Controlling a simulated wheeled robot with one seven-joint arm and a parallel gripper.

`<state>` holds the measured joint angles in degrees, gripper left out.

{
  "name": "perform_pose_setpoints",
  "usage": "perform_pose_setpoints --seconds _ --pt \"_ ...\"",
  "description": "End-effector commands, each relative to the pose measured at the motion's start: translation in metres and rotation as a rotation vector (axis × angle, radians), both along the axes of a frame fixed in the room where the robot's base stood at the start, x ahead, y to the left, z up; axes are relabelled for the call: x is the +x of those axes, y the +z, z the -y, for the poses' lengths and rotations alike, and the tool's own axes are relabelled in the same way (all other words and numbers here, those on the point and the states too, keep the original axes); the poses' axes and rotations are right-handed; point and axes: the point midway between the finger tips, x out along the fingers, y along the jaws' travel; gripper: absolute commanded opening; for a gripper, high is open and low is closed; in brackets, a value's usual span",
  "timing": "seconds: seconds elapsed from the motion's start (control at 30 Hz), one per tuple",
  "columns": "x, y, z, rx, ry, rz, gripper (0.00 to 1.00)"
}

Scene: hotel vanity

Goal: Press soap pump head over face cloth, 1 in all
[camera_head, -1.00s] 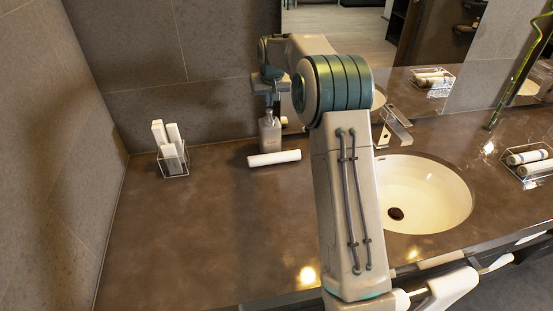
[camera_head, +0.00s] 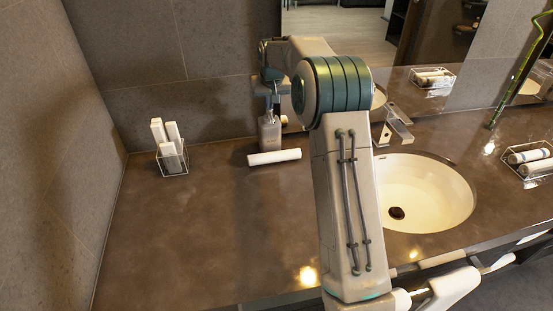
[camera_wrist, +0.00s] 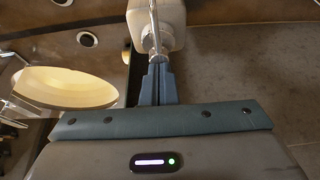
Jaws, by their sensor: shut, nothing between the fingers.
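The soap bottle (camera_head: 269,134) is a grey pump dispenser standing upright at the back of the counter, near the wall. The face cloth (camera_head: 274,157) is a white roll lying on the counter just in front of the bottle. My gripper (camera_head: 270,104) points down over the bottle's top, its fingers shut and empty. In the wrist view, the shut fingers (camera_wrist: 157,72) line up with the thin pump spout and the pale bottle (camera_wrist: 166,22). The pump head is mostly hidden by the fingers, so contact cannot be told.
A clear holder (camera_head: 173,163) with white upright items stands to the left. The sink (camera_head: 425,190) and faucet (camera_head: 398,122) lie right of my arm. A tray of rolled towels (camera_head: 530,160) is at the far right. The front left counter is clear.

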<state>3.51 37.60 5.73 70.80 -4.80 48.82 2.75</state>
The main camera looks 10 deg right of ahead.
Motion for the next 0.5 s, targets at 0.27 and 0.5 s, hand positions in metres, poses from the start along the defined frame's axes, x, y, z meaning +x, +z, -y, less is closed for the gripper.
perform_pose_setpoints --seconds 0.27,0.5 --pt "0.0 -0.013 0.0 0.0 0.0 -0.003 0.0" --pt "-0.001 -0.014 0.0 0.0 0.0 -0.005 0.0"
